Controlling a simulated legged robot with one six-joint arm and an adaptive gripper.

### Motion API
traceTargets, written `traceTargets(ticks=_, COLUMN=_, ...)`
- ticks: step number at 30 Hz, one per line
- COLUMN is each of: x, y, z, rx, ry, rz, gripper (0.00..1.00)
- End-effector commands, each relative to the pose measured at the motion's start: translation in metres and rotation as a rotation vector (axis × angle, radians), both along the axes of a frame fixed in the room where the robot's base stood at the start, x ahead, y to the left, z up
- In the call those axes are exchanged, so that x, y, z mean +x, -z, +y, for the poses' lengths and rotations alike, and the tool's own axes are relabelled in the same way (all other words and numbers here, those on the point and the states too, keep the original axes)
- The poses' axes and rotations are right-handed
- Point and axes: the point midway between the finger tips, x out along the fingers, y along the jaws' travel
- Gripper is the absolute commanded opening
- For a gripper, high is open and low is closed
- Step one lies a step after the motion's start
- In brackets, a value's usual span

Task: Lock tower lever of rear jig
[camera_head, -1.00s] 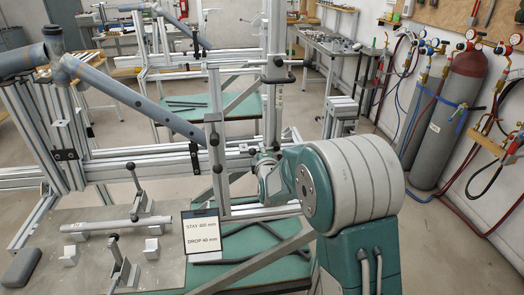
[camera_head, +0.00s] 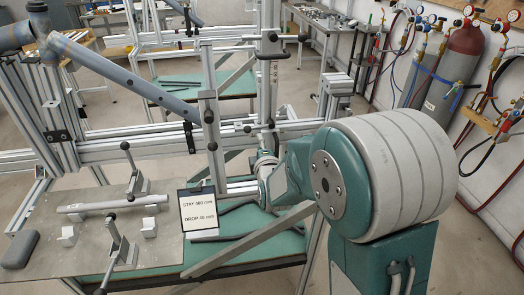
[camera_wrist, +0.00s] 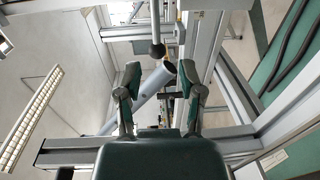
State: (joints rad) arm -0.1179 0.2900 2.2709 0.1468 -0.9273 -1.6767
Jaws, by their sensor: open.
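The rear jig is an aluminium profile frame with a tall tower (camera_head: 268,90) in the head view. A lever with a black ball knob (camera_head: 303,38) sticks out near the tower top. Another black knob (camera_head: 209,116) sits on a shorter post (camera_head: 208,90) to the left. In the wrist view my gripper (camera_wrist: 160,80) is open and empty, its two fingers apart. A rod with a dark ball end (camera_wrist: 157,50) hangs just beyond the fingertips; I cannot tell which lever it belongs to.
A blue-grey tube (camera_head: 120,85) slopes across the frame; a tube end (camera_wrist: 165,75) shows beyond the fingers. A plate (camera_head: 45,262) with clamps stands front left, next to a sign (camera_head: 198,208). Gas cylinders (camera_head: 455,80) stand at the right wall. Floor is open behind my arm.

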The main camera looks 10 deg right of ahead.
Motion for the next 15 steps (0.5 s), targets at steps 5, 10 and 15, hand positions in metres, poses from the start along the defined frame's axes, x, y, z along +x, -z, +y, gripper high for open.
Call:
traceTargets(ticks=5, x=-0.023, y=-0.001, z=0.001, rx=-0.001, ry=-0.001, rz=0.001, gripper=0.50)
traceTargets(ticks=10, x=-0.029, y=-0.001, z=0.001, rx=-0.001, ry=-0.001, rz=0.001, gripper=0.50)
traceTargets(ticks=15, x=-0.028, y=-0.001, z=0.001, rx=-0.001, ry=-0.001, rz=0.001, gripper=0.50)
